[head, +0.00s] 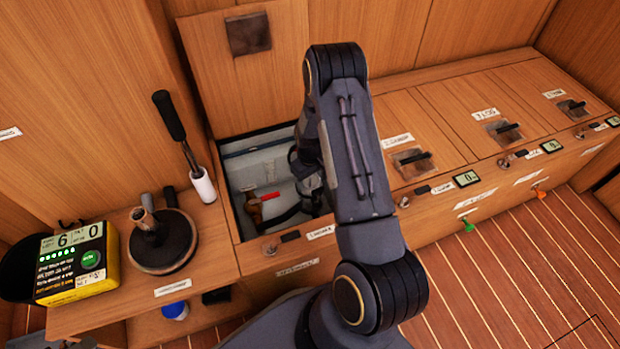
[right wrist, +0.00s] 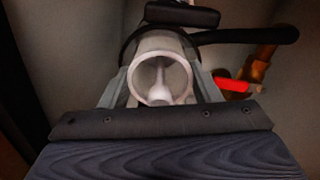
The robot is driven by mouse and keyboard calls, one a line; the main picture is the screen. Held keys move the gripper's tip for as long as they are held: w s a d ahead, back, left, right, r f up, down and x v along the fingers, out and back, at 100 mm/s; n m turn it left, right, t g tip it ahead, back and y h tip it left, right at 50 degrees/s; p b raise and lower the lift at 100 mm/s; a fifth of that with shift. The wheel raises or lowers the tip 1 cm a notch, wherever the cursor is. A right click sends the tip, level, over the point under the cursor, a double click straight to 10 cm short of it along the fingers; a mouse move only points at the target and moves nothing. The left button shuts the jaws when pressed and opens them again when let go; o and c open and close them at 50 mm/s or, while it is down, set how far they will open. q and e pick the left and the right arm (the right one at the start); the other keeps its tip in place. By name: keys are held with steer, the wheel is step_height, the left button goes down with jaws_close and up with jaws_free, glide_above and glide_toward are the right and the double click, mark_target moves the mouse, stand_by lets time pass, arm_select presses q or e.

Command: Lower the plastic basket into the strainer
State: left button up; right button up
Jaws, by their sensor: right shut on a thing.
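The plastic basket (right wrist: 160,72) is a whitish, translucent round cup with a pale stem inside, seen from its open end in the right wrist view. My right gripper (right wrist: 160,84) is shut on it, with a grey finger on either side. In the head view my right gripper (head: 308,178) is down inside the open locker, largely hidden by my arm. The strainer cannot be made out clearly; a dark rounded part and black hose show just beyond the basket. I cannot tell whether the basket is inside it. My left gripper is not in view.
The locker's opening (head: 228,178) is narrow around my arm. A brass valve with a red handle (head: 268,196) sits left of my gripper, and on the right in the wrist view (right wrist: 232,86). A black-handled tool, round dark object (head: 163,250) and yellow meter (head: 72,262) stand left.

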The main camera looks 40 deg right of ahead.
steer(key=shift+r, duration=0.1)
stand_by(0.3)
steer(key=shift+r+p, duration=0.3)
steer(key=shift+r, duration=0.05)
steer(key=shift+f+b, duration=0.5)
stand_by(1.1)
steer(key=shift+r+p, duration=0.3)
steer(key=shift+r, duration=0.15)
stand_by(1.1)
steer(key=o, duration=1.6)
steer(key=shift+c, duration=0.2)
